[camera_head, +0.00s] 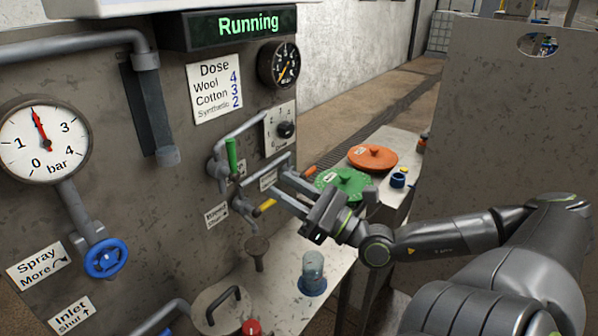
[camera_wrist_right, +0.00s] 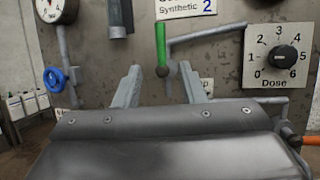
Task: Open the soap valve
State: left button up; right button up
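A valve with an upright green handle (camera_head: 232,155) sits on the panel's pipework; it also shows in the wrist view (camera_wrist_right: 161,45). Below it is a second valve with a yellow-tipped lever (camera_head: 264,207) pointing right. Small labels are beside the valves; one label (camera_wrist_right: 207,86) ends in "p", its rest hidden by my finger. My right gripper (camera_head: 279,182) is open and empty, its two fingers (camera_wrist_right: 159,72) spread towards the panel. The green handle appears between the fingertips, nearer the right one in the wrist view, with no visible contact. My left gripper is out of view.
A dose dial (camera_wrist_right: 285,58) is right of the valves. A pressure gauge (camera_head: 43,140) and blue handwheel (camera_head: 106,258) are at left. A green lid (camera_head: 343,184) and orange lid (camera_head: 372,158) are on the bench behind my gripper.

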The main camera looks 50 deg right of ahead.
jog(key=shift+v, duration=1.2)
jog(key=p+v, duration=0.2)
jog(key=v, duration=0.7)
jog(key=shift+d, duration=0.1)
